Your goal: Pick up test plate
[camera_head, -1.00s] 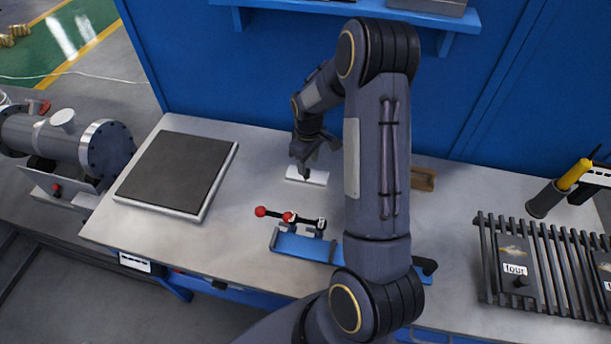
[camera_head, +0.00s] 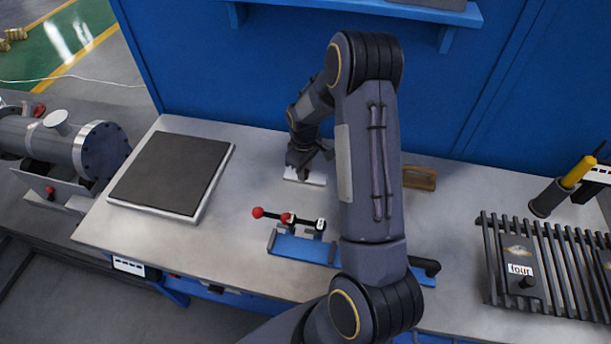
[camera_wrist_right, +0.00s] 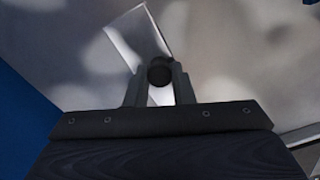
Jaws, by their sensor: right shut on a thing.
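The test plate (camera_head: 316,180) is a small pale rectangular plate at the back middle of the bench. In the right wrist view, the plate (camera_wrist_right: 134,32) has a dark round knob (camera_wrist_right: 160,72) standing between the fingers. My right gripper (camera_head: 302,172) points down over it and is shut on this knob. I cannot tell whether the plate touches the bench. The fingers and wrist hide part of it. My left gripper is in neither view.
A blue clamp fixture (camera_head: 304,248) with red-knobbed levers stands in front. A dark-topped slab (camera_head: 172,172) lies left. A slatted rack (camera_head: 560,285) with a plate labelled "four" (camera_head: 519,257) is at right. A brown wooden-looking object (camera_head: 420,178) lies near the blue wall (camera_head: 440,90).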

